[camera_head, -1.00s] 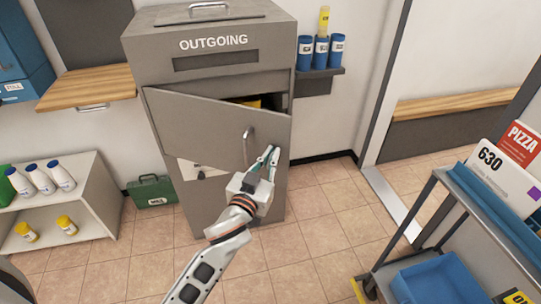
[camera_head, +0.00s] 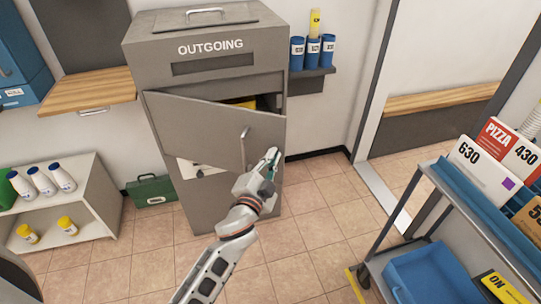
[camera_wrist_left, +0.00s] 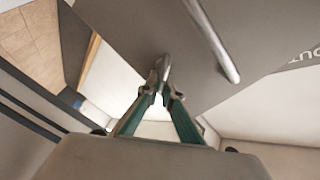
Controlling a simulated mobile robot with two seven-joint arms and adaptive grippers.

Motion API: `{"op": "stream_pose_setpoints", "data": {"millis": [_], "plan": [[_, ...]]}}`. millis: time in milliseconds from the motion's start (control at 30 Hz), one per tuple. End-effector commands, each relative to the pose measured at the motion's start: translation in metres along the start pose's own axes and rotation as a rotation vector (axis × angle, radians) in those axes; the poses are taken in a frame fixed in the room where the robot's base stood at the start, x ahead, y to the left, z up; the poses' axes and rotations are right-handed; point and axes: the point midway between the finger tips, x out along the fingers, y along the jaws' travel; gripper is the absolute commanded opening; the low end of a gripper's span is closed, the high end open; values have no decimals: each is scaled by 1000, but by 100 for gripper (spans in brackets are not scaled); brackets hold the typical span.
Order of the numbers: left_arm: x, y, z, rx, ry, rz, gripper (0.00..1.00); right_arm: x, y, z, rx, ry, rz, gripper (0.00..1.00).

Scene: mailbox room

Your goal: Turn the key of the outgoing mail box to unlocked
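The grey outgoing mail box (camera_head: 215,45) stands at the centre of the head view, with "OUTGOING" above its slot. Its front door (camera_head: 195,125) hangs ajar, with a bar handle (camera_head: 244,148) near its right side. No key can be made out clearly; a small dark detail shows below the door. My left gripper (camera_head: 272,156) is at the door's lower right, right of the handle. My right gripper is not in view.
A blue-trayed cart (camera_head: 430,275) with parcels stands at the right. A white shelf (camera_head: 85,205) with bottles is at the left, a green case (camera_head: 152,190) beside the box. A wall rack (camera_head: 312,73) holds blue tubes. Floor between box and cart is clear.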

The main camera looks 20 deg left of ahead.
Motion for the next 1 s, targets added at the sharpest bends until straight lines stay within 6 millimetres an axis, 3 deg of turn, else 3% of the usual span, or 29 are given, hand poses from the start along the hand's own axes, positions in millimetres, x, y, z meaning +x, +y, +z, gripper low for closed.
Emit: {"op": "stream_pose_setpoints", "data": {"millis": [500, 1000], "plan": [[0, 9, 1, 456, 2, 0, 0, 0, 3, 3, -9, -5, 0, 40], [0, 12, 3, 656, 1, 0, 0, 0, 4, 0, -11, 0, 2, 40]]}}
